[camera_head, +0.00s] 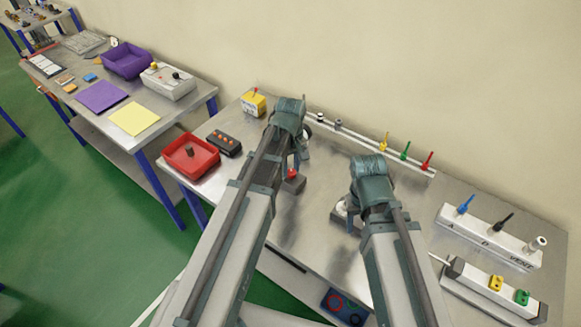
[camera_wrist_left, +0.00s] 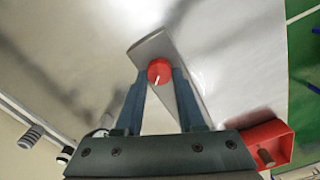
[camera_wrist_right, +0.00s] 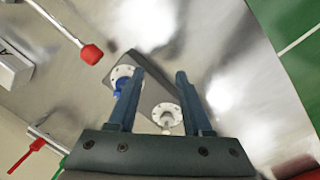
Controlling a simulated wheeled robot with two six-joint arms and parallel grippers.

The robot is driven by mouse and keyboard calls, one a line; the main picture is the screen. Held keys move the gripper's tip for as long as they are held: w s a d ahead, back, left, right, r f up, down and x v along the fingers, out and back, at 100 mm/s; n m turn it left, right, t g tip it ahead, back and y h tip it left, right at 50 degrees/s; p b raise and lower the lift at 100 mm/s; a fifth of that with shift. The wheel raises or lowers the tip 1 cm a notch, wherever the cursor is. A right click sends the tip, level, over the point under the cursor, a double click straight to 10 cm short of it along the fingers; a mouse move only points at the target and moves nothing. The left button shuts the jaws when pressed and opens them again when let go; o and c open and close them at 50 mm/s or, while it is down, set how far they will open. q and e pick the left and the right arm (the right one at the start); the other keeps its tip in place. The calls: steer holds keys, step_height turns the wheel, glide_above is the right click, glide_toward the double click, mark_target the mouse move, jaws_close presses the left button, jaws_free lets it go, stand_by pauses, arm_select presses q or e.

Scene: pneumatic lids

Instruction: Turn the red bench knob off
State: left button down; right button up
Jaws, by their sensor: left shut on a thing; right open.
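The red bench knob (camera_wrist_left: 159,71) is round with a white pointer mark and sits on a grey block on the bench. In the head view it shows as a small red spot (camera_head: 292,173) below my left gripper (camera_head: 291,163). In the left wrist view my left gripper (camera_wrist_left: 161,80) has its two fingers on either side of the knob and is shut on it. My right gripper (camera_head: 350,213) is open and empty. In the right wrist view its fingers (camera_wrist_right: 160,77) are above a dark plate (camera_wrist_right: 150,93) with two white round flanges.
A red tray (camera_head: 172,158) and a black box with orange buttons (camera_head: 224,143) stand left of my left arm. A rail with yellow, green and red levers (camera_head: 395,160) runs along the wall. A white valve block (camera_head: 487,237) stands at the right. Bare bench lies between my arms.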

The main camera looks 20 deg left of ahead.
arm_select(q)
steer(key=m, duration=0.4)
steer(key=shift+d, duration=0.1)
steer(key=m, duration=0.8)
steer(key=shift+d+m, duration=0.15)
steer(key=shift+m, duration=2.05)
steer(key=c, duration=0.5)
jaws_free()
arm_select(e)
steer(key=shift+r, duration=0.1)
